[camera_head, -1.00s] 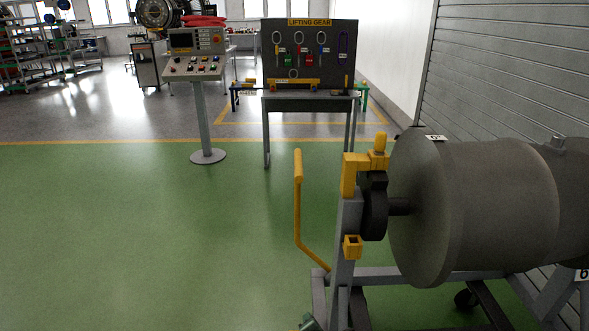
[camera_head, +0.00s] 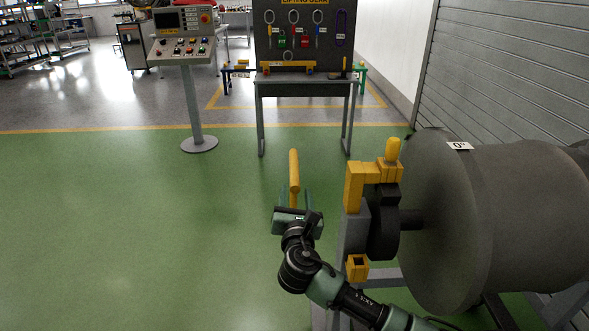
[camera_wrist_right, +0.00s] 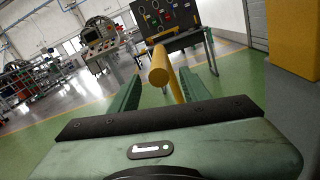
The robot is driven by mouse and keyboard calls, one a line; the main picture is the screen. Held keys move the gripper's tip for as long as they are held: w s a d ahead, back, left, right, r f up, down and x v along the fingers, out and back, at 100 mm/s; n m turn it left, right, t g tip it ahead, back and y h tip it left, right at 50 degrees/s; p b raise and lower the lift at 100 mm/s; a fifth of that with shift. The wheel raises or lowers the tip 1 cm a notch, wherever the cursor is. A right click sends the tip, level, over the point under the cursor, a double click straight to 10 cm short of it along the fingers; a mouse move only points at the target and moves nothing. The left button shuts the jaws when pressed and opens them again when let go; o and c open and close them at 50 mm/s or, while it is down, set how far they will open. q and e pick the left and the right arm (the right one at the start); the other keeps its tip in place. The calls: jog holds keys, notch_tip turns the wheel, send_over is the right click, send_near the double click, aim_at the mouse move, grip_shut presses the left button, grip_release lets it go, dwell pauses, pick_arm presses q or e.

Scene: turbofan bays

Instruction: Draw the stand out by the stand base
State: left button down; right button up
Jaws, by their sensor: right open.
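The stand is a grey frame with a yellow upper bracket (camera_head: 368,178) that carries a large grey drum (camera_head: 450,220). A yellow bar handle (camera_head: 294,172) rises at the stand's left side; its lower part is hidden behind my right gripper (camera_head: 294,194). My right gripper is open, with its green fingers on either side of the handle. In the right wrist view the handle (camera_wrist_right: 159,70) stands between the two open fingers, and I cannot tell whether they touch it. The stand base (camera_head: 385,277) is partly hidden by my right arm. My left gripper is not in view.
A lifting gear board (camera_head: 304,45) on a grey table (camera_head: 305,80) stands ahead. A control console (camera_head: 184,47) on a post is left of it. A grey slatted wall (camera_head: 500,80) runs along the right. The green floor at left is clear.

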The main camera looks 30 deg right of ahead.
aim_at(295, 178)
jog(key=shift+w+r, duration=0.15)
jog(key=shift+r, duration=0.1)
jog(key=shift+x, duration=1.05)
jog(key=x, duration=0.3)
jog(key=shift+w+d, duration=0.2)
jog(key=shift+w, duration=0.15)
jog(key=shift+w+d, duration=0.25)
jog(key=shift+w, duration=0.3)
jog(key=shift+w+d, duration=0.1)
grip_shut()
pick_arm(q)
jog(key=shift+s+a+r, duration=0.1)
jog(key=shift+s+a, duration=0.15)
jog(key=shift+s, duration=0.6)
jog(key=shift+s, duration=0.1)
pick_arm(e)
jog(key=shift+f, duration=0.1)
